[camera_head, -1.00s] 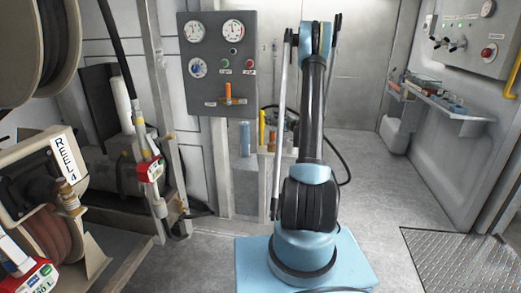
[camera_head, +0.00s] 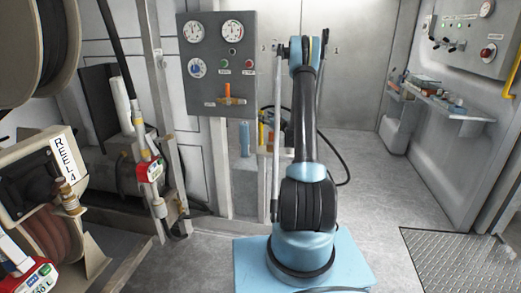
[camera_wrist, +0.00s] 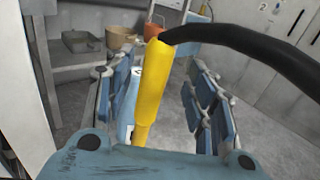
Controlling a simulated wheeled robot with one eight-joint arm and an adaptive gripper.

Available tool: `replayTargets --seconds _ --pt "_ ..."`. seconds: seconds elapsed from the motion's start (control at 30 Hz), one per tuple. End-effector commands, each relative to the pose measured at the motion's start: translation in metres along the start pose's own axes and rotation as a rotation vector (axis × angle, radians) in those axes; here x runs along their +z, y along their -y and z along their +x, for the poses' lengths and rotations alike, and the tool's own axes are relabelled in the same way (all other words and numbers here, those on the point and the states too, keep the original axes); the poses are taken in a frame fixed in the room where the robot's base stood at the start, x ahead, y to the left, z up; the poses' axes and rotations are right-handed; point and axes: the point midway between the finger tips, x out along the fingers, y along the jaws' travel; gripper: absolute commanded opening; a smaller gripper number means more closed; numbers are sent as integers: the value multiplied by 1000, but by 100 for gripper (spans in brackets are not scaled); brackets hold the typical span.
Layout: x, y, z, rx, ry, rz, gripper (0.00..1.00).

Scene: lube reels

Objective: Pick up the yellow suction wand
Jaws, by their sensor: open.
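The yellow suction wand (camera_wrist: 152,80) stands nearly upright in the wrist view, with a thick black hose (camera_wrist: 240,40) leaving its top and curving right. My gripper (camera_wrist: 160,88) is open, with blue-padded fingers on the left and right of the wand. The wand shows between them, with visible gaps on both sides; I cannot tell the exact depth between them. Its lower end is hidden behind my gripper's blue body. In the head view a yellow sliver of the wand (camera_head: 262,132) shows beside my arm, which hides my gripper there.
A grey gauge panel (camera_head: 217,63) is behind left of my arm. A blue cylinder (camera_head: 245,138) stands below it. Hose reels (camera_head: 45,205) crowd the left. A wall shelf (camera_head: 445,108) is on the right.

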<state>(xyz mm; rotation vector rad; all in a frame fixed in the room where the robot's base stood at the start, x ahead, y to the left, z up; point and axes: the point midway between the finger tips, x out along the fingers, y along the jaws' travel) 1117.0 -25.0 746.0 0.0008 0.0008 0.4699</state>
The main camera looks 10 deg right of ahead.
Motion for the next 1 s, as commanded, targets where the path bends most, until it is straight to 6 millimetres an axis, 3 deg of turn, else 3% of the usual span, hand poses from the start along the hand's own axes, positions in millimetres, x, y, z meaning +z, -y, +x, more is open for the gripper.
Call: replayTargets --seconds 0.37,0.63,0.87,1.0 --pt "-2 -3 44 1 0 0 51" --pt "-2 -3 48 -1 0 0 51" --pt "-2 -4 48 0 0 0 0" --pt "-2 -4 48 0 0 0 0"
